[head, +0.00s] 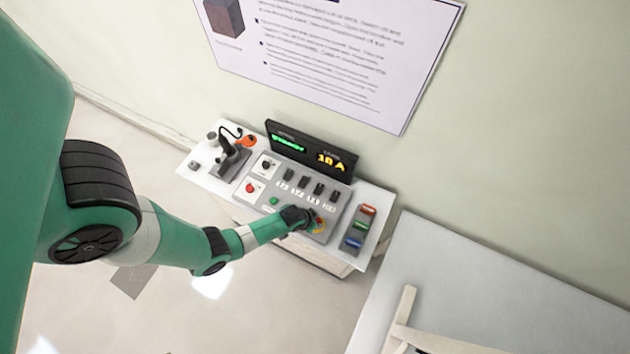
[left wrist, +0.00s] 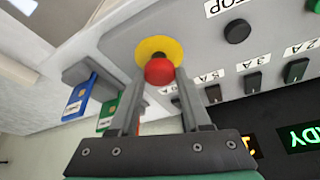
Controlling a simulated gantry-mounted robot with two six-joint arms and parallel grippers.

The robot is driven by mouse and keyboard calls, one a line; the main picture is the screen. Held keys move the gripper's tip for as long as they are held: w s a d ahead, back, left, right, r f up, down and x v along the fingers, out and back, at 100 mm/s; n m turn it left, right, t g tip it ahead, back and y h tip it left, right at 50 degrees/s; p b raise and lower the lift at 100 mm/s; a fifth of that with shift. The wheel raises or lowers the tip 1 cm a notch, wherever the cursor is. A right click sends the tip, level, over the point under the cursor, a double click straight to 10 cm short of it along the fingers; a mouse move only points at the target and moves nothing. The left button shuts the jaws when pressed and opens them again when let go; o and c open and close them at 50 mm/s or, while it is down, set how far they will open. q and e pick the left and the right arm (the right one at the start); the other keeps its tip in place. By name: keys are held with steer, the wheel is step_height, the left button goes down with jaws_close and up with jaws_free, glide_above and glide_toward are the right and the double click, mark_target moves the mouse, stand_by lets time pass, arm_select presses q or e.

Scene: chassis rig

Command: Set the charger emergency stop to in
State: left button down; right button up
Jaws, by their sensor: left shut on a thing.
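The charger emergency stop is a red mushroom button (left wrist: 159,71) on a yellow round plate (left wrist: 158,47), at the lower right of the grey charger panel (left wrist: 203,45). My left gripper (left wrist: 159,76) has its two fingers on either side of the red head and is shut on it. In the head view the left gripper (head: 308,220) reaches down to the panel from the left and hides most of the button; part of the yellow plate (head: 321,226) shows beside it. How deep the button sits cannot be told. My right gripper is not in view.
Black rocker switches (head: 303,183) line the panel above the gripper. Another red button (head: 250,188) and a green button (head: 274,201) are on its left. A lit display (head: 311,151) stands behind. A rack (head: 353,240) with coloured pieces is at right.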

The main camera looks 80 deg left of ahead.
arm_select(q)
steer(key=shift+f, duration=0.1)
stand_by(0.3)
steer(key=shift+f+b, duration=0.7)
steer(key=shift+s+r, duration=0.1)
steer(key=shift+r, duration=0.05)
steer(key=shift+c, duration=1.8)
jaws_free()
steer(key=p+v, duration=0.6)
steer(key=v, duration=0.5)
steer(key=shift+r, duration=0.3)
steer(key=shift+d, duration=0.15)
